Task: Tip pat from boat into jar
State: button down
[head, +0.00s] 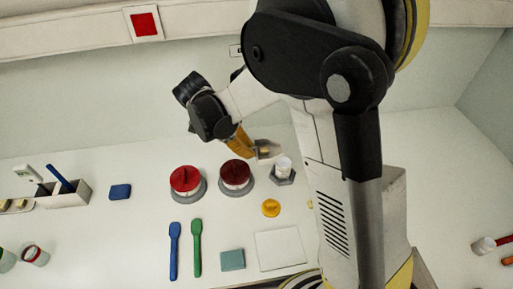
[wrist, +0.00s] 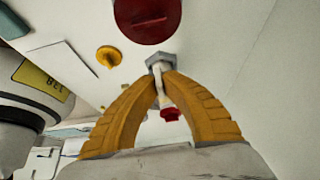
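My gripper (head: 252,150) is above the bench in the head view, its orange fingers angled down to the right. A small pale boat (head: 268,151) is at the fingertips, with a yellowish patch that seems to be the pat (head: 263,150). The boat is just above and left of the white jar (head: 283,165), which stands upright on a grey six-sided base. In the wrist view the fingers (wrist: 159,80) close in around a pale piece, in line with the six-sided base (wrist: 159,58). The fingers hide much there, and boat and jar are hard to separate.
Two red-lidded pots (head: 186,179) (head: 235,174) stand left of the jar. A yellow lid (head: 271,208), blue spatula (head: 174,250), green spatula (head: 196,247), teal block (head: 232,260) and white square plate (head: 280,249) lie in front. A red-ended vial (head: 484,245) lies far right.

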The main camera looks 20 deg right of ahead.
aim_at(261, 149)
jog(key=shift+s+d+f+y, duration=0.1)
jog(key=shift+d+f+y, duration=0.05)
jog(key=shift+f+y, duration=0.55)
jog(key=shift+d+p, duration=0.1)
jog(key=shift+p, duration=0.2)
jog(key=shift+s+d+r+t+y+p, duration=0.15)
jog(key=shift+d+r+y+p, duration=0.2)
jog(key=shift+y+p, duration=0.3)
jog(key=shift+w+d+r+t+y+p, duration=0.1)
jog(key=shift+d+r+t+y+p, duration=0.15)
jog(key=shift+r+y+p, duration=0.3)
jog(key=shift+s+d+r+t+y+p, duration=0.1)
jog(key=shift+d+r+y+p, duration=0.2)
jog(key=shift+y+p, duration=0.45)
jog(key=shift+s+d+r+t+y, duration=0.15)
jog(key=shift+d+r+y, duration=0.2)
jog(key=shift+d+y, duration=0.35)
jog(key=shift+s+d+r+t+y, duration=0.15)
jog(key=shift+d+r+y, duration=0.2)
jog(key=shift+y, duration=0.5)
jog(key=shift+s+d+r+t+y+b, duration=0.15)
jog(key=shift+d+r+y+b, duration=0.15)
jog(key=shift+d+y+b, duration=0.3)
jog(key=shift+w+d+r+t+y+b, duration=0.15)
jog(key=shift+d+r+y+b, duration=0.2)
jog(key=shift+y, duration=0.35)
jog(key=shift+s, duration=0.1)
jog(key=shift+r+p, duration=1.1)
jog(key=shift+r, duration=0.4)
